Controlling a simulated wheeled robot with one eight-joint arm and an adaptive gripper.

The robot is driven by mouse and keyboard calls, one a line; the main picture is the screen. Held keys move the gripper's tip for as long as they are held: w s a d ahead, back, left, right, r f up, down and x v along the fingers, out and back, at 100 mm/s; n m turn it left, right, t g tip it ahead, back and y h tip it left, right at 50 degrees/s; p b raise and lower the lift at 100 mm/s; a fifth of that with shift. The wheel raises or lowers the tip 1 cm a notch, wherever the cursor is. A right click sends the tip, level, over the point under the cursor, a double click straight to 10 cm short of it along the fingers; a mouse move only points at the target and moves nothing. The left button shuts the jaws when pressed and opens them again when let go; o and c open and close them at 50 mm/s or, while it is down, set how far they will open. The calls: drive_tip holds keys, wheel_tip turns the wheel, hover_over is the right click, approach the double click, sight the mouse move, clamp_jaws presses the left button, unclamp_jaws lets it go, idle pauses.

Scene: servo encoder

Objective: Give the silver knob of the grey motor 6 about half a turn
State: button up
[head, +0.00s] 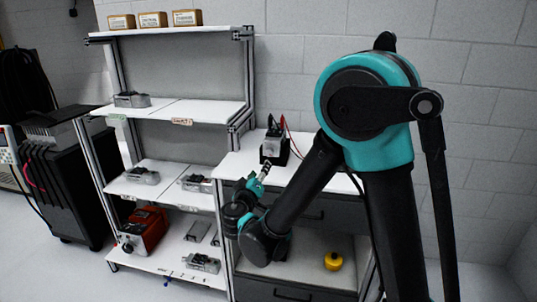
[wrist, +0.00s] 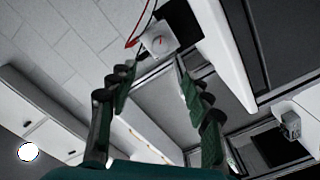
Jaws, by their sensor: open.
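A small light grey unit (head: 272,146) stands in a black holder on the white bench top, with red and black leads at its top. I take it for the grey motor, but no number is readable. In the wrist view its pale face (wrist: 158,42) carries a round dial or knob with a red mark; I cannot make out a silver knob clearly. My gripper (head: 265,170) is at the bench's front left, just in front of and below the unit. In the wrist view my gripper (wrist: 151,75) is open and empty, its fingers apart, with the unit beyond their tips.
A shelf rack (head: 178,107) stands left of the bench, holding several grey metal parts and an orange-red device (head: 144,231). A yellow round object (head: 333,261) lies on the lower surface under the bench top. The bench top right of the unit looks clear.

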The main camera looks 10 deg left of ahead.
sight(268, 153)
drive_tip(key=w, duration=1.4)
drive_tip(key=shift+w, duration=0.35)
clamp_jaws()
